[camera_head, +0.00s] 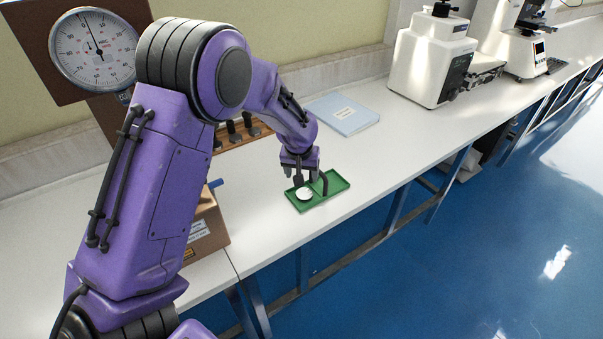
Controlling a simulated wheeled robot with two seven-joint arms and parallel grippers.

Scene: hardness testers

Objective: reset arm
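My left arm reaches in from the left over the white bench. Its gripper (309,182) hangs over a small green tray (335,186), with its fingers pointing down. The two dark fingers look spread apart, one near a white round disc (304,194) in the tray and one to the right of it. I cannot tell whether a finger touches the disc or the tray. My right arm and gripper are not in view.
A dial hardness tester (95,50) stands at the left behind my arm. A wooden box (208,225) is beside my arm. A blue book (342,114) lies behind the tray. White instruments (428,60) stand at right. The bench front edge is close to the tray.

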